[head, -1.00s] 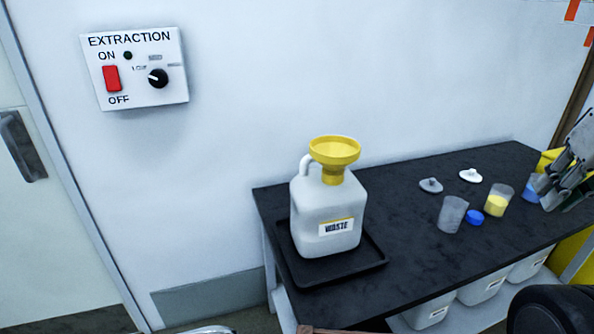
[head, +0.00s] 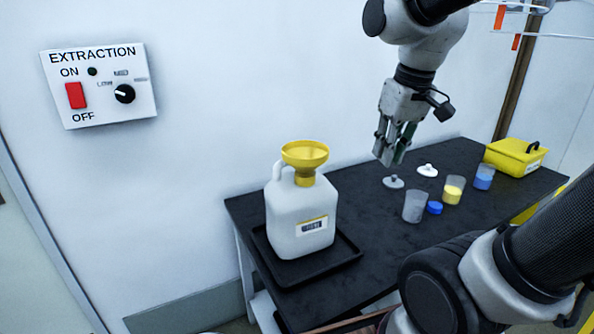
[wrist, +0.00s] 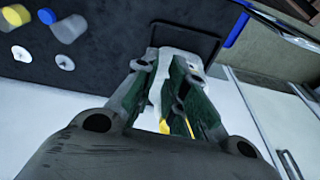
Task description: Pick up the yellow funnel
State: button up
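The yellow funnel (head: 305,152) stands wide end up in the neck of the white waste jug (head: 300,222). The jug sits on a black tray (head: 345,250) at the left end of the dark bench. My gripper (head: 390,162) is above the bench to the right of the funnel, empty and apart from it, fingers pointing down. In the wrist view my gripper (wrist: 166,62) shows its two fingers spread, with the jug (wrist: 178,66) behind them. Only slivers of the yellow funnel (wrist: 164,126) show between the fingers; the rest is hidden.
The wall stands behind the bench.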

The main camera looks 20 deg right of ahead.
aim_at(318, 149)
jog(key=w+a+r+n+g, duration=0.1)
jog(key=w+a+r+n, duration=0.2)
jog(key=w, duration=0.7)
jog(key=w+a+n+g, duration=0.2)
jog(key=w+a, duration=0.3)
jog(key=w, duration=0.4)
notch_tip(318, 149, down, 7)
jog(key=shift+d+f, duration=0.1)
jog(key=shift+f, duration=0.1)
grip_shut()
jog(key=shift+r, duration=0.1)
notch_tip(318, 149, up, 13)
